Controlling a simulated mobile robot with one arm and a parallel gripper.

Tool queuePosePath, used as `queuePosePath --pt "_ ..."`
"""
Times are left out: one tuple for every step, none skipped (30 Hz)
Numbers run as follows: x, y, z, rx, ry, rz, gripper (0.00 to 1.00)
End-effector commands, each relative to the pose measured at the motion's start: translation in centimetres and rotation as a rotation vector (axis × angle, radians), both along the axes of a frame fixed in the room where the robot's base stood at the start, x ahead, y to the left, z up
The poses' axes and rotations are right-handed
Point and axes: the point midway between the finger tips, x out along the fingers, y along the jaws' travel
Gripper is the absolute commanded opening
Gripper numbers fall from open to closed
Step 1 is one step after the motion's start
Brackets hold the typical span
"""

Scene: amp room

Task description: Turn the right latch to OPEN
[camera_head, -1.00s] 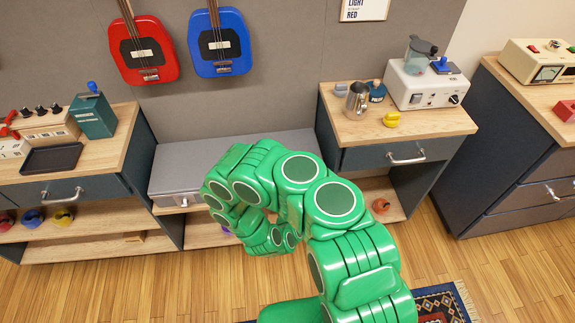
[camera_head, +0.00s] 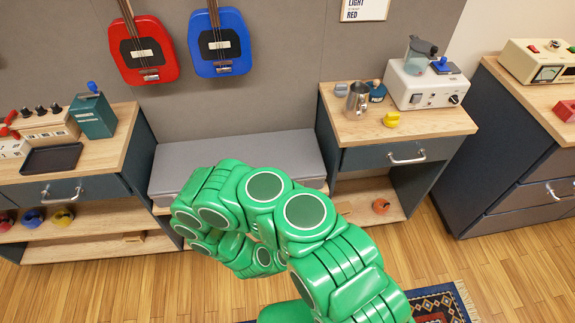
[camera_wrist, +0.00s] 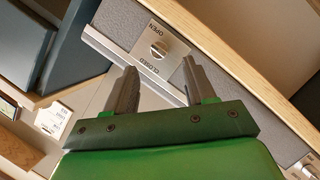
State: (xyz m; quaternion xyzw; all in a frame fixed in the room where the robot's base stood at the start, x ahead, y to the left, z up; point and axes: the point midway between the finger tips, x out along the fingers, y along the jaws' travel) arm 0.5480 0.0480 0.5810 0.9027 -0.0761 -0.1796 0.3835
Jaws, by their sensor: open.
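In the wrist view a metal latch plate (camera_wrist: 140,35) with the words OPEN and CLOSED sits on the grey front of the case. Its round slotted knob (camera_wrist: 158,49) lies between the two words; which one it points to is too small to tell. My gripper (camera_wrist: 160,68) is open, its two dark fingers short of the knob and to either side of it, with nothing between them. In the head view the grey case (camera_head: 245,150) stands between the two wooden-topped units; my green arm hides its front and the latch.
A wooden edge (camera_wrist: 235,55) runs close beside the case in the wrist view, and a blue-grey cabinet (camera_wrist: 75,55) stands on the other side. The right unit (camera_head: 440,122) has a drawer handle (camera_head: 407,160) sticking out. Wooden floor (camera_head: 110,285) is clear at the left.

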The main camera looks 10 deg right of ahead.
Motion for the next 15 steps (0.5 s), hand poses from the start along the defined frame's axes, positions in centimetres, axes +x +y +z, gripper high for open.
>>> queuePosePath --pt "-0.3 0.1 0.1 -0.001 0.001 0.002 0.55" --pt "-0.5 0.2 0.1 -0.001 0.001 0.002 0.55" --pt "-0.7 0.3 0.2 -0.001 0.000 0.003 0.55" --pt "-0.9 0.3 0.3 -0.001 0.001 0.002 0.55" --pt "-1.0 0.3 0.3 -0.002 0.001 0.002 0.55" --pt "-1.3 0.4 0.4 -0.002 0.001 0.002 0.55" --pt "-1.4 0.4 0.5 -0.001 0.001 0.001 0.55" --pt "-1.1 0.2 0.5 0.006 0.004 -0.010 0.55" --pt "-0.9 0.1 0.6 0.013 0.010 -0.021 0.55" --pt "-0.8 0.1 0.6 0.018 0.013 -0.027 0.55" --pt "-0.7 0.0 0.7 0.022 0.017 -0.034 0.55" --pt "-0.5 0.0 0.7 0.029 0.022 -0.042 0.55" --pt "-0.3 0.0 0.8 0.035 0.025 -0.048 0.55" --pt "-0.2 -0.1 0.9 0.040 0.028 -0.055 0.55" --pt "0.0 -0.1 1.0 0.047 0.033 -0.064 0.55"
